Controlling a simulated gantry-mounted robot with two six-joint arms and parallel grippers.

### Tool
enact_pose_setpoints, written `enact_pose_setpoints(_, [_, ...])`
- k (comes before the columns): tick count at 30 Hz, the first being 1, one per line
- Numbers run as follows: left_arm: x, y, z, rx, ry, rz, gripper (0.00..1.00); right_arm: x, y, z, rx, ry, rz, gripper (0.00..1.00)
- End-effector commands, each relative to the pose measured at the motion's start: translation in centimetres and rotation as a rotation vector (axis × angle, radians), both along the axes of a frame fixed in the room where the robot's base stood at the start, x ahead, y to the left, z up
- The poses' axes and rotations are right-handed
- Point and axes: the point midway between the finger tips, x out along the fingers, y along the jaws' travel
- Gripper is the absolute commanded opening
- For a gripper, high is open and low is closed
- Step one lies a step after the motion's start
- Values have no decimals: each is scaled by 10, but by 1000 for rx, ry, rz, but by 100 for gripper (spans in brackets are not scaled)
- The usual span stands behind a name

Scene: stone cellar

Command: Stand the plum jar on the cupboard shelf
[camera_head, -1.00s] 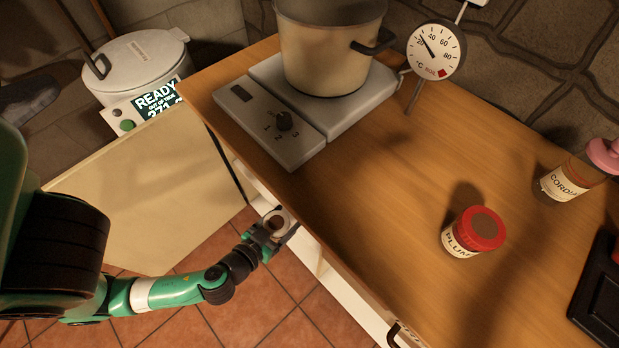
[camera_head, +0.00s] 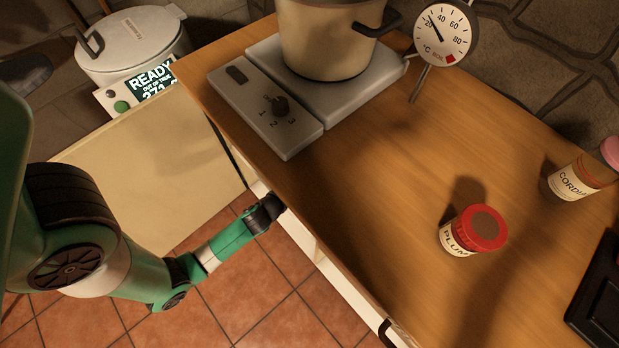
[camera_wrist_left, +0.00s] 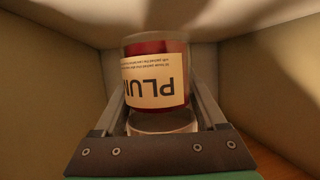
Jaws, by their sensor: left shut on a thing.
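In the left wrist view, my left gripper (camera_wrist_left: 160,105) is shut on a glass jar (camera_wrist_left: 155,80) with dark red contents and a label reading "PLU…", upside down in the picture. A pale ring shows at its near end. I cannot tell whether the jar is inverted or the camera is. Pale walls surround it, apparently the cupboard's inside (camera_wrist_left: 55,75). In the head view my left arm reaches under the worktop edge, hiding the fingers and held jar. Another jar labelled PLUM, with a red lid (camera_head: 474,231), stands upright on the worktop. My right gripper is not in view.
On the wooden worktop (camera_head: 390,190) are a hob (camera_head: 270,110) with a pot (camera_head: 330,40), a dial thermometer (camera_head: 443,35), a cordial jar (camera_head: 572,182) and a black object (camera_head: 600,295). An open pale door (camera_head: 150,165) stands left of the cupboard.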

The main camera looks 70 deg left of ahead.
Motion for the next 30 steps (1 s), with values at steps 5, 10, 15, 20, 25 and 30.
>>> enact_pose_setpoints(5, [10,10,-17,1,-2,-1,0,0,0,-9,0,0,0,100])
enact_pose_setpoints(10, [13,13,-23,1,0,0,0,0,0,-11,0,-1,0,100])
enact_pose_setpoints(15, [14,14,-56,1,1,-2,0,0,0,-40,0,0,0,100])
enact_pose_setpoints(20, [14,13,-53,0,-1,-2,0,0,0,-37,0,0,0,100])
enact_pose_setpoints(25, [14,14,-55,2,1,-1,0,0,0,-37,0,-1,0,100])
enact_pose_setpoints(30, [13,14,-56,0,1,0,98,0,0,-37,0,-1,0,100])
